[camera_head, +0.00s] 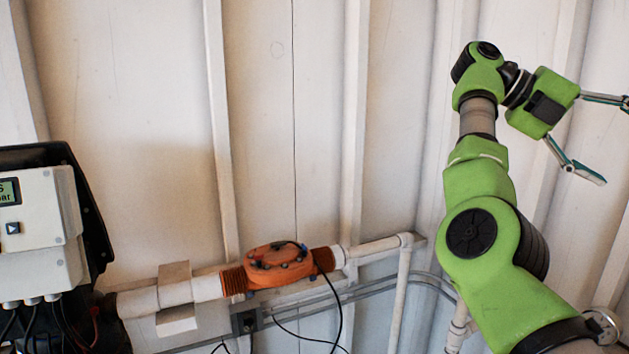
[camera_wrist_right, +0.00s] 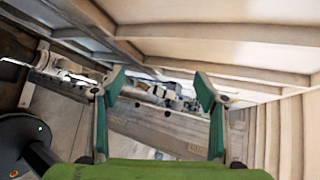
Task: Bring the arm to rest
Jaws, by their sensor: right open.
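My right arm (camera_head: 480,230) is green with dark joints and rises from the lower right in the head view. Its right gripper (camera_head: 605,140) is at the upper right, with its two fingers spread wide apart and pointing right. The right wrist view shows the same gripper (camera_wrist_right: 160,95), its two teal finger pads well apart with nothing between them. My left gripper is in neither view.
An orange flow sensor (camera_head: 278,266) sits on a white pipe (camera_head: 205,287) along the panelled wall (camera_head: 290,120). A grey control box (camera_head: 40,215) with a small display is at the left. Black cables hang below the pipe. The upper middle is clear.

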